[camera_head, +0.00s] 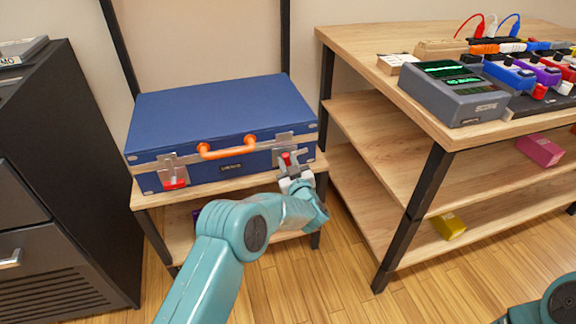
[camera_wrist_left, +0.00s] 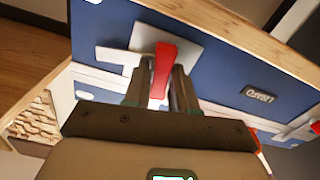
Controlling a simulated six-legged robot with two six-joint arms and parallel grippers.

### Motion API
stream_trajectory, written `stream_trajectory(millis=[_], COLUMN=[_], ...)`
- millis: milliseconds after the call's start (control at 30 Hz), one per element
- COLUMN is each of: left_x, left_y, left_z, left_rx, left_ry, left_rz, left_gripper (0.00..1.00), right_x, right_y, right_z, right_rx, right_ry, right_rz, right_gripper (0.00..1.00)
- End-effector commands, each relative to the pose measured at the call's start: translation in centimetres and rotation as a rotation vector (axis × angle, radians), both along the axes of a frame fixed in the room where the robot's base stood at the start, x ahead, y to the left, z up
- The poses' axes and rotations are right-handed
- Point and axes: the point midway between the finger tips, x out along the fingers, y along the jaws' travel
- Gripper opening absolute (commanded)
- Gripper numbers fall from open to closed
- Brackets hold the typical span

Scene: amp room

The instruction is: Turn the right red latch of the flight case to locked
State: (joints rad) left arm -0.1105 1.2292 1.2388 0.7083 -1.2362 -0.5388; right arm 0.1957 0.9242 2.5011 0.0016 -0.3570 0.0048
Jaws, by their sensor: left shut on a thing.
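The blue flight case (camera_head: 215,110) lies closed on a small wooden stand, its orange handle (camera_head: 228,147) facing me. The right red latch (camera_head: 286,158) is on its silver plate at the right of the front. In the left wrist view the red latch (camera_wrist_left: 164,62) stands up between the two fingers. My left gripper (camera_head: 290,171) is shut on this latch; its fingers (camera_wrist_left: 158,82) hide part of it. The left red latch (camera_head: 175,184) lies at the front's left end, apart from my gripper. My right gripper is out of view.
The wooden stand (camera_head: 150,198) carries the case. A black cabinet (camera_head: 60,180) stands at the left. A wooden shelf unit (camera_head: 345,60) with a grey scope (camera_head: 455,92) and pedals stands close at the right. The floor (camera_head: 300,285) in front is clear.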

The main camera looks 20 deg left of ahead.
Motion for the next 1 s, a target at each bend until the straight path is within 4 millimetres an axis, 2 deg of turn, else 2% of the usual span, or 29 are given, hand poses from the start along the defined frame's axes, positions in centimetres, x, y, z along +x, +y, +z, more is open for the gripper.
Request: stream_trajectory(millis=[267, 700, 1000], left_x=[-0.1, -0.2, -0.2], left_y=[0.2, 0.4, 0.5], left_z=[-0.2, -0.4, -0.4], left_rx=[-0.21, -0.556, -0.792], left_ry=[-0.149, -0.383, -0.541], left_rz=[0.001, 0.001, 0.003], left_gripper=[0.0, 0.0, 0.0], right_x=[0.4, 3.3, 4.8], right_y=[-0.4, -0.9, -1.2], right_z=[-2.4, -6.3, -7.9], right_rx=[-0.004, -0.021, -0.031], right_ry=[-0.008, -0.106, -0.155], right_rz=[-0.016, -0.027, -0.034], right_gripper=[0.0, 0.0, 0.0])
